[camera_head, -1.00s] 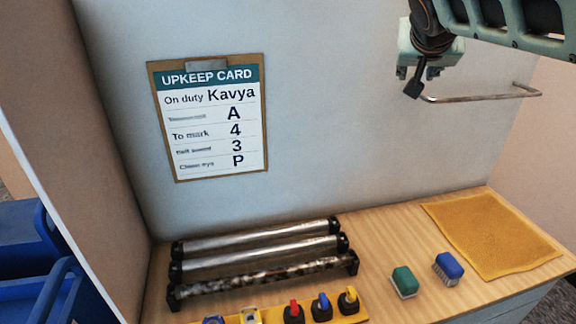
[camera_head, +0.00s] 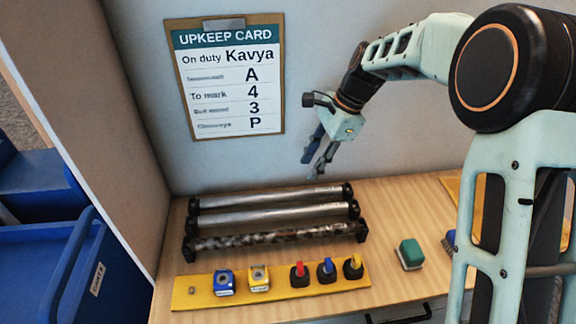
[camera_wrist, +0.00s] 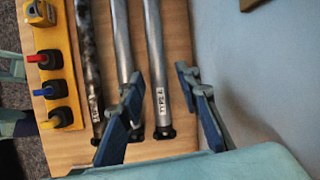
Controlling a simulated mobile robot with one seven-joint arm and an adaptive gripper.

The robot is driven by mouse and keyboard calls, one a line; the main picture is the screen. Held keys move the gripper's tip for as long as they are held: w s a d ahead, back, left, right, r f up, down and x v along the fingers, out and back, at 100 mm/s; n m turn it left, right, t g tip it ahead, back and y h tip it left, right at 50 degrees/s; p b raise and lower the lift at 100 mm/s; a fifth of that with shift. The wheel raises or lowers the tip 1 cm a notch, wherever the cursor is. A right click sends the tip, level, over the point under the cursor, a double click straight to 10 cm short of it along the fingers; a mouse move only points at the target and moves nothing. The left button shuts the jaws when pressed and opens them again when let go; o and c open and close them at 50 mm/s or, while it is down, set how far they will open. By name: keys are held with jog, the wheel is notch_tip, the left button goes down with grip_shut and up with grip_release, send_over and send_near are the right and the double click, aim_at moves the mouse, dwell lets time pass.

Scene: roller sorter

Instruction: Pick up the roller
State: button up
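Three rollers with black end caps lie side by side on the wooden bench. The back roller (camera_head: 270,197) and the middle roller (camera_head: 275,215) are clean silver; the front roller (camera_head: 275,237) is heavily stained. My gripper (camera_head: 313,165) is open and empty, above and behind the rollers near their right ends. In the wrist view, the back roller (camera_wrist: 156,65) runs between the spread fingers and bears a label that seems to read "TYPE A". The left finger overlaps the middle roller (camera_wrist: 121,40). The stained roller (camera_wrist: 88,55) also carries a label, not legible.
A yellow strip (camera_head: 190,300) in front holds stamps and red, blue and yellow-topped items. A green block (camera_head: 410,254) sits to the right. An upkeep card (camera_head: 228,80) hangs on the back wall. Blue bins (camera_head: 75,265) stand at left. My arm hides the bench's right side.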

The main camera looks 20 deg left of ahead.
aim_at(275, 193)
jog(key=a, duration=0.1)
jog(key=s+a+m+g, duration=0.1)
jog(key=a+f+m+y, duration=0.1)
jog(key=shift+s+a+g+p, duration=0.15)
jog(key=shift+s+g+p, duration=0.2)
jog(key=shift+s+g, duration=0.05)
jog(key=x, duration=0.4)
jog(key=shift+a+p+x, duration=0.25)
jog(key=shift+p+x, duration=0.4)
jog(key=shift+x, duration=2.45)
jog(key=shift+w+r, duration=0.1)
grip_shut()
